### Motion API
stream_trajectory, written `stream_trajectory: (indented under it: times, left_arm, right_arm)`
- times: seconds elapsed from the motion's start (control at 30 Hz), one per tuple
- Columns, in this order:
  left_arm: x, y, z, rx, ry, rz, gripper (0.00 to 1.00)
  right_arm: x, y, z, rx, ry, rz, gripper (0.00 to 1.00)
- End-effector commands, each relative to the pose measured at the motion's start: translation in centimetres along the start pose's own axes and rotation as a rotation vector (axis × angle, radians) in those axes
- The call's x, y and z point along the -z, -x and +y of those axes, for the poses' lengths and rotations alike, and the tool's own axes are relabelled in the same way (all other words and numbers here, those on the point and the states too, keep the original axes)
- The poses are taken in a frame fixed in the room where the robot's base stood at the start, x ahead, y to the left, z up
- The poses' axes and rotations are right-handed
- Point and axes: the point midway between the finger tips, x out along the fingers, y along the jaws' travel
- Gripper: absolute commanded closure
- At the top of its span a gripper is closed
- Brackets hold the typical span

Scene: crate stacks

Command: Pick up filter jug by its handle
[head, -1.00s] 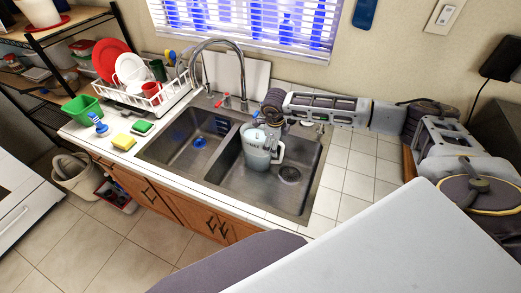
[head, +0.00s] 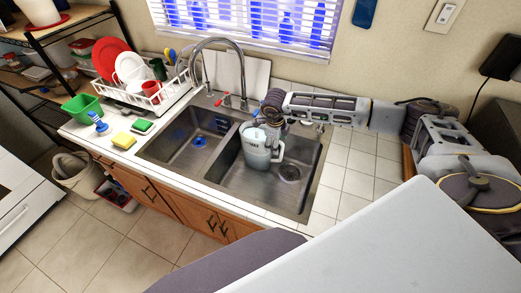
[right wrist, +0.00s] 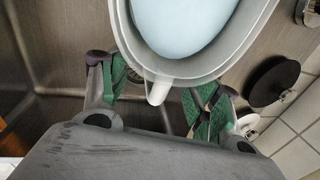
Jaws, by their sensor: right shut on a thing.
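The filter jug (head: 256,154) is a pale, see-through jug with light blue contents. It appears upright in the right-hand basin of the sink. In the right wrist view the jug (right wrist: 247,22) fills the top, with its rim and pale handle (right wrist: 158,92) toward me. My right gripper (head: 274,126) reaches in from the right at the jug's top. The exact contact is hard to see. My left gripper is not in view.
The steel sink (head: 180,160) has two basins, with a tall curved faucet (head: 213,42) behind. A dish rack (head: 168,101), yellow sponge (head: 123,140) and green box (head: 82,107) stand left. The tiled counter (head: 345,170) right of the sink is bare.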

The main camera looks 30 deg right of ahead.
Motion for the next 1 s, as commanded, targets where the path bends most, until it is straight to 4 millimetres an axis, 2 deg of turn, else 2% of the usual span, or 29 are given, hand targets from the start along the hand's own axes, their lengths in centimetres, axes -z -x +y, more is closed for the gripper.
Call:
stream_trajectory:
  times: [0.03,0.23,0.8,1.0]
  left_arm:
    - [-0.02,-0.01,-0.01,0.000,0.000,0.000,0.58]
    - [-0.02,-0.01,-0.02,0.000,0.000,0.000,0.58]
    - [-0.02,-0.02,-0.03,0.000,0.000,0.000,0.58]
    - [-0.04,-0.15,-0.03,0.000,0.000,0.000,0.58]
  right_arm:
    - [0.04,-0.07,-0.05,0.001,-0.001,0.001,0.75]
    - [0.04,-0.09,-0.01,0.001,-0.001,0.001,1.00]
    - [0.04,-0.09,0.03,0.000,0.000,0.001,1.00]
    - [0.05,0.49,-0.18,0.002,-0.001,0.002,1.00]
